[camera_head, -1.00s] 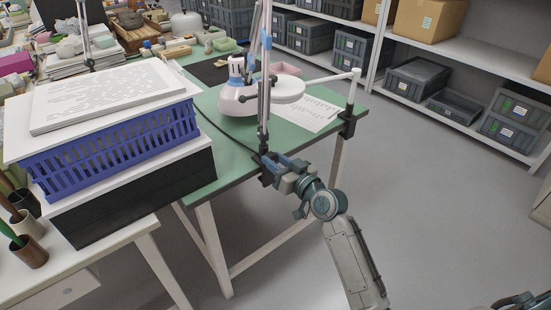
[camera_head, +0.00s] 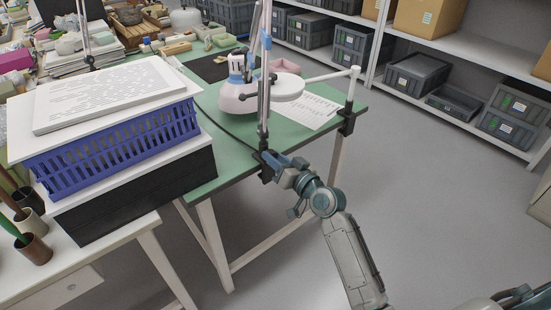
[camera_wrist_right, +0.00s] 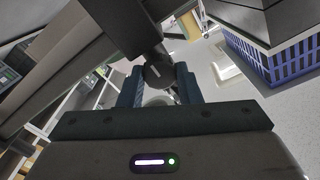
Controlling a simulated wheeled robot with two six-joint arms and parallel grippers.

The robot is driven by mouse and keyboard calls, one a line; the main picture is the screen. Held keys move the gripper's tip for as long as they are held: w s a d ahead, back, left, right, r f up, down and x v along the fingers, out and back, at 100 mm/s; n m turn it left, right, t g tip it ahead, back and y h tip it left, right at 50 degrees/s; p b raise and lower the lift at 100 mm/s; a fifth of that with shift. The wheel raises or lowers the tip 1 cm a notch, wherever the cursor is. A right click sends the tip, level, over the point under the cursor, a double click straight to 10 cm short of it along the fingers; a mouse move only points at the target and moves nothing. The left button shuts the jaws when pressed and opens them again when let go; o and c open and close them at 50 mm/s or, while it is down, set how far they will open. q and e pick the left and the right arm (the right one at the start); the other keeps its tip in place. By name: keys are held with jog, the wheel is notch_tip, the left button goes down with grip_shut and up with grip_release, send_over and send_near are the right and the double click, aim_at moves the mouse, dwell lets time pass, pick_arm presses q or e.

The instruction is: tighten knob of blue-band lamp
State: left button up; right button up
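The blue-band lamp has a pale shade (camera_head: 239,97) with blue near its top and a grey post with a blue band (camera_head: 266,42). Its black clamp (camera_head: 266,174) grips the near edge of the green-topped table. My right gripper (camera_head: 270,160) is at this clamp. In the right wrist view, a dark round knob (camera_wrist_right: 158,74) with a pale mark sits between the two blue fingers of the right gripper (camera_wrist_right: 158,85). The fingers appear to touch it on both sides. In the head view the gripper hides the knob. My left gripper is not in view.
A second lamp's white round head (camera_head: 288,87) reaches in from another clamp (camera_head: 347,120) at the table's right corner. A blue crate (camera_head: 110,150) on a black box stands left of the gripper. The floor (camera_head: 440,190) to the right is clear.

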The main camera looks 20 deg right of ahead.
jog(key=o, duration=0.4)
jog(key=v, duration=1.1)
jog(key=shift+w, duration=0.15)
